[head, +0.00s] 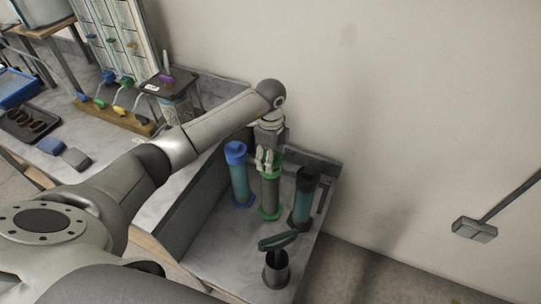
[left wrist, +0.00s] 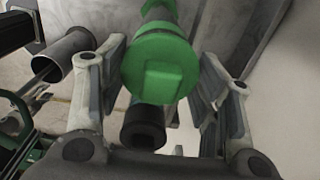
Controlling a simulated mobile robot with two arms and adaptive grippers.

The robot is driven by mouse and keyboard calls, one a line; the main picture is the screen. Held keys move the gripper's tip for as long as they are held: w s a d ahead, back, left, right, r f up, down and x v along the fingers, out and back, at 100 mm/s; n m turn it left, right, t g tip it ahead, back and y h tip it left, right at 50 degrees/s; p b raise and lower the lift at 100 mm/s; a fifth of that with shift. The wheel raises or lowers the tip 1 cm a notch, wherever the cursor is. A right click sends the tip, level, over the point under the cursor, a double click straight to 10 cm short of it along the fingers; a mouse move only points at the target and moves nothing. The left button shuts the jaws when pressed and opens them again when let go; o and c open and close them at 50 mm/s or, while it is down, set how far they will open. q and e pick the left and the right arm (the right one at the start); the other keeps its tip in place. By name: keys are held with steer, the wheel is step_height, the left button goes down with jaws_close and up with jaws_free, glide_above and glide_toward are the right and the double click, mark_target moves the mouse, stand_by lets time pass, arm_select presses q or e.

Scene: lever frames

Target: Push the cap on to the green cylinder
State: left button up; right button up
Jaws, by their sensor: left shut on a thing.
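The green cylinder (head: 270,190) stands upright on a green base in the grey tray, between two other cylinders. My left gripper (head: 268,161) points down at its top, with its fingers around the upper end. In the left wrist view the green cap (left wrist: 163,70), with a square raised knob, sits between the two fingers of my left gripper (left wrist: 160,85). The gripper is shut on the cap. The cap lines up with the cylinder body behind it; whether a gap is left between them is hidden. My right gripper is out of view.
A blue-capped cylinder (head: 238,175) stands left of the green one and a black-capped cylinder (head: 304,195) right of it. A metal cup (head: 276,272) and a dark green looped object (head: 278,241) are in front. The wall (head: 400,100) is close behind.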

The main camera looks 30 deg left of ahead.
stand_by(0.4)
arm_select(q)
steer(key=o, duration=1.1)
steer(key=shift+c, duration=0.2)
steer(key=o, duration=0.4)
steer(key=shift+c, duration=0.2)
steer(key=shift+r+p, duration=2.85)
steer(key=shift+r, duration=0.65)
